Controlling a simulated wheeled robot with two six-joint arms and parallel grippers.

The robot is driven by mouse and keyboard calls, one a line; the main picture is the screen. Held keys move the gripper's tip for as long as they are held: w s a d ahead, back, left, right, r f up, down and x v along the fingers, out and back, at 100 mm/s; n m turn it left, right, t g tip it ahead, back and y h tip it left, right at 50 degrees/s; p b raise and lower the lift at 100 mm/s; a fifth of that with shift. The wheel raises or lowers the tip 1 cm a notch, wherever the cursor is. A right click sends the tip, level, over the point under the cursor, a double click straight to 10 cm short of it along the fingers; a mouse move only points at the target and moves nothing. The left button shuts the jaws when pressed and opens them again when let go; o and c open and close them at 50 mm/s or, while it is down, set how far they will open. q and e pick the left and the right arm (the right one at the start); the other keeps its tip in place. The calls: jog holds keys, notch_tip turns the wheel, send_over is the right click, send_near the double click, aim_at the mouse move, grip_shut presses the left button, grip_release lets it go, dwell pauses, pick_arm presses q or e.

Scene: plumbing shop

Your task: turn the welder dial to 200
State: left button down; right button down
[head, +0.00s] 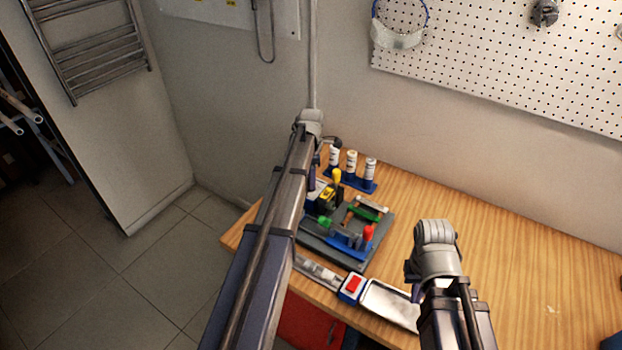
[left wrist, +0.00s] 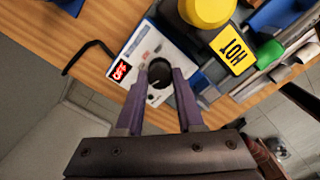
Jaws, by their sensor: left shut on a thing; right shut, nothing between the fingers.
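The welder (left wrist: 175,48) has a white front panel with a small red display (left wrist: 120,70) that seems to read OFF. Its round black dial (left wrist: 156,72) sits between the two fingertips of my left gripper (left wrist: 160,75), which is shut on it. In the head view my left arm hides most of the welder, and the dial cannot be seen there. My right gripper (head: 411,270) is shut and empty above the workbench, right of the tool board and apart from the welder.
A grey board (head: 385,232) with green, blue and red tools lies on the wooden workbench (head: 540,270). Several bottles (head: 351,162) stand behind. The bench's right side is mostly clear.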

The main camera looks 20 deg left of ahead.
dwell(0.3)
pick_arm(q)
jog(key=c, duration=0.5)
grip_release()
jog(key=shift+c, duration=0.2)
jog(key=shift+r, duration=0.1)
notch_tip(320, 180, up, 8)
jog(key=p, duration=0.8)
jog(key=shift+f, duration=0.2)
